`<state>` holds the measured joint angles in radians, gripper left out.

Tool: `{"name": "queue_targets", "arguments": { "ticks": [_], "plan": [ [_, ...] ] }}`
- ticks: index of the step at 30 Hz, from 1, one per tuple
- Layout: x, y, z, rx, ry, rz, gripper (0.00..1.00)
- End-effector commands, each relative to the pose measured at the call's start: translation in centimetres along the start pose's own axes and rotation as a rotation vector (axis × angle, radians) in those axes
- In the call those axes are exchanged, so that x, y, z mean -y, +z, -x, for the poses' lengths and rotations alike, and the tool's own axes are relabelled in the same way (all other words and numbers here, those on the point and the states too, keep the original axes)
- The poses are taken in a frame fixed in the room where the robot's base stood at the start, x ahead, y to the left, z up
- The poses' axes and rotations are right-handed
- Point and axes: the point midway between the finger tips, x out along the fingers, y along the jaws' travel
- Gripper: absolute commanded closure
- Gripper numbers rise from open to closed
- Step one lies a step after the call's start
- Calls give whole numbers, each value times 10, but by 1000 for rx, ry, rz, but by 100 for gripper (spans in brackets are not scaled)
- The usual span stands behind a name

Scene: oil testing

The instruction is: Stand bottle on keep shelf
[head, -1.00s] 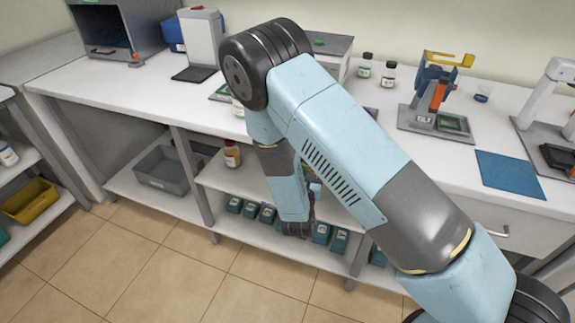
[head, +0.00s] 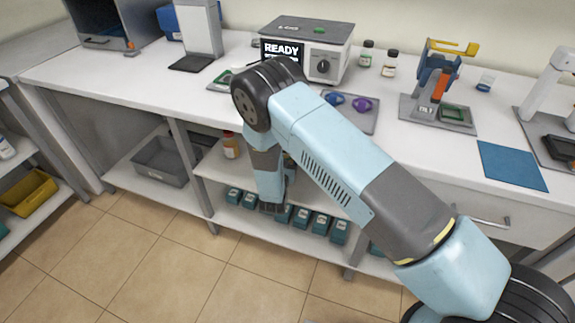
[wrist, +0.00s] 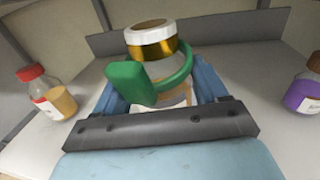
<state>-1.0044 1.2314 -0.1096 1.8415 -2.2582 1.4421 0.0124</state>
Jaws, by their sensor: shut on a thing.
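In the wrist view a clear bottle (wrist: 152,46) with a white top, a gold band and a green ring with a green tag stands between the fingers of my gripper (wrist: 163,88). My gripper is shut on it, and the bottle looks close to upright. The keep shelf (wrist: 85,118) is the pale board around and behind it, with a low grey back wall. Whether the bottle's base touches the shelf is hidden by the gripper. In the head view my arm reaches down to the under-bench shelves (head: 212,168) and hides the bottle.
A red-capped amber bottle (wrist: 47,92) stands left of my gripper, and a purple one (wrist: 303,92) stands right. A grey bin (head: 162,160) is left of the shelf. Teal boxes (head: 322,222) line the lower shelf. Shelf posts flank the opening.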

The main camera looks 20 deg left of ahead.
Motion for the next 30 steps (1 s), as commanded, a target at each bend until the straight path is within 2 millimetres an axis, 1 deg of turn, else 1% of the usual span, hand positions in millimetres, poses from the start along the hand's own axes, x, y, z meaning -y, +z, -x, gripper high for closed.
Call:
{"name": "queue_targets", "arguments": {
  "ticks": [5,13,25,26,30],
  "plan": [
    [-4,-6,-4,2,0,-2,76],
    [-5,-35,-6,2,0,-1,76],
    [-5,-40,-6,2,0,-1,76],
    [-5,-40,-6,1,-1,-1,25],
    [-5,-40,-6,1,-1,-1,11]
  ]
}}
